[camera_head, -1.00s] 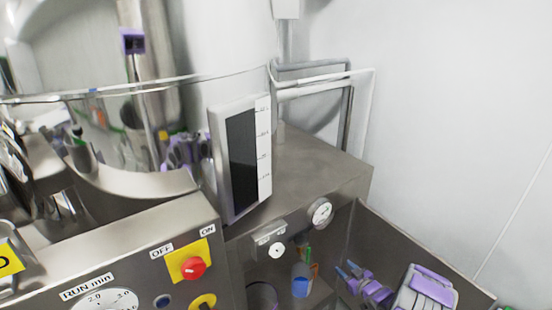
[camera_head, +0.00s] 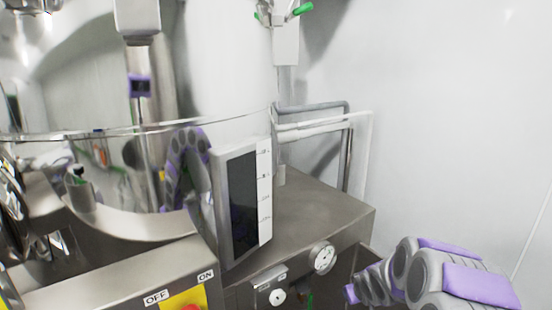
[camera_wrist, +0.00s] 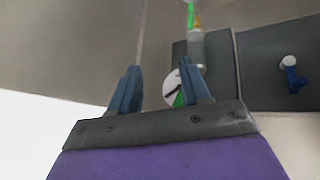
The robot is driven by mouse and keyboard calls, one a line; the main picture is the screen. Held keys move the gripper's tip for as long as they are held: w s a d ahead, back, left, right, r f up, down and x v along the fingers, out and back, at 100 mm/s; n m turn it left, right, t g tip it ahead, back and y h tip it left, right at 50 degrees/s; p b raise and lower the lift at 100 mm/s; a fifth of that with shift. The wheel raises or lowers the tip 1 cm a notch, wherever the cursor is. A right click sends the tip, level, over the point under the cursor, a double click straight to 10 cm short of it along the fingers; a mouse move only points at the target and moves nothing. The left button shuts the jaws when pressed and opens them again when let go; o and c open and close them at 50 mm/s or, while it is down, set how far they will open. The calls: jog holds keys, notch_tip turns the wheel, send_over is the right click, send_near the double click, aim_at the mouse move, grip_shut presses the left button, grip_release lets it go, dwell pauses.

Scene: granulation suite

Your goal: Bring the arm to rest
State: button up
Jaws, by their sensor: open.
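My gripper (camera_wrist: 158,88) shows in the wrist view with its two blue-grey fingers spread apart and nothing between them that it holds. My grey and purple arm (camera_head: 455,280) is folded up at the lower right of the head view, beside the steel machine. The fingertips cannot be made out clearly in the head view.
A steel machine (camera_head: 320,205) with a shiny round vessel (camera_head: 60,165) and a dark sight panel (camera_head: 238,205) fills the left. A gauge (camera_head: 324,258) sits on its front. In the wrist view, a round dial (camera_wrist: 172,92) lies behind the fingers. The right wall is bare.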

jog(key=s+a+r+m+g, duration=0.1)
jog(key=s+a+r+g, duration=0.2)
jog(key=s, duration=1.2)
jog(key=s+a+r+m+g, duration=0.1)
jog(key=s+a+r+g, duration=0.2)
jog(key=s, duration=1.2)
jog(key=s+a+r+g+b, duration=0.1)
jog(key=s+a+r+g, duration=0.2)
jog(key=s, duration=1.2)
notch_tip(320, 180, up, 2)
jog(key=shift+s+a+m, duration=0.35)
jog(key=shift+a+m, duration=0.05)
jog(key=shift+a, duration=0.1)
